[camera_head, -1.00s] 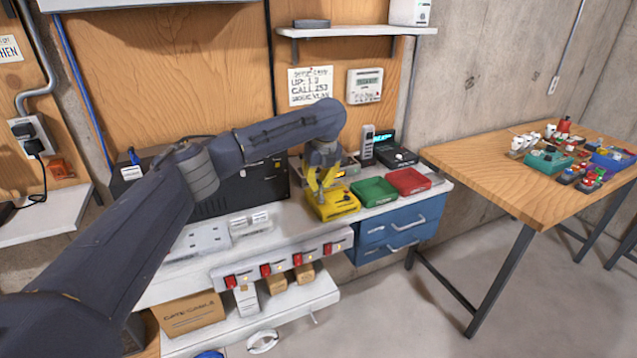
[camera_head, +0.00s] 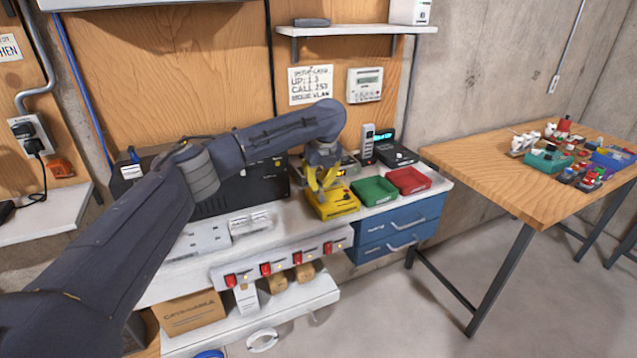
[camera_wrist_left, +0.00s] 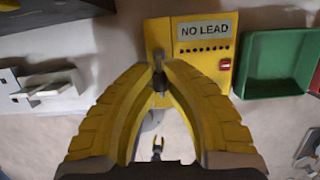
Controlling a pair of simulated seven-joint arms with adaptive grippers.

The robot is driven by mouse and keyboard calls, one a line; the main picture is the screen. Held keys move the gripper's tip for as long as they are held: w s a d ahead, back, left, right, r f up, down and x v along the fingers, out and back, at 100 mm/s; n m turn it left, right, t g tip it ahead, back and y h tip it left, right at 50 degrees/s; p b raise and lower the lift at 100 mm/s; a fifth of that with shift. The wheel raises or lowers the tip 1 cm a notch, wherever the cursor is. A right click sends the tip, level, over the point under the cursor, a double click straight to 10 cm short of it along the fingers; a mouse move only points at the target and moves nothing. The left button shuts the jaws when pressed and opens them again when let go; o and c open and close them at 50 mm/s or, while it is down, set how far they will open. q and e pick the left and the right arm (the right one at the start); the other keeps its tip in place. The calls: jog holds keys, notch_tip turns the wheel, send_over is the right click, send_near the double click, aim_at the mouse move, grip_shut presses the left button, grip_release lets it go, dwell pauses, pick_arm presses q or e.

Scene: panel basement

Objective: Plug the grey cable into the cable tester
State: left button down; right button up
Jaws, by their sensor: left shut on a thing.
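The cable tester is a yellow box (camera_head: 340,207) on the white bench. In the left wrist view its yellow face (camera_wrist_left: 213,62) has a display reading "NO LEAD" and a red button. My left gripper (camera_head: 322,187) is over the tester's back left part. In the left wrist view its yellow fingers (camera_wrist_left: 159,80) meet at the tester's left edge, shut on a small dark grey piece, which looks like the grey cable's plug. The fingers hide most of it. I cannot tell whether it sits in a socket. My right gripper is out of view.
A green tray (camera_head: 374,191) and a red tray (camera_head: 409,181) stand right of the tester. A black device (camera_head: 396,154) is behind them. White socket strips (camera_head: 200,240) lie to the left. A wooden table (camera_head: 500,177) with several small parts stands at the right.

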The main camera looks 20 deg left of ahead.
pick_arm(q)
jog(key=shift+f, duration=0.25)
dwell(0.5)
jog(key=c, duration=0.9)
grip_release()
jog(key=shift+r, duration=3.75)
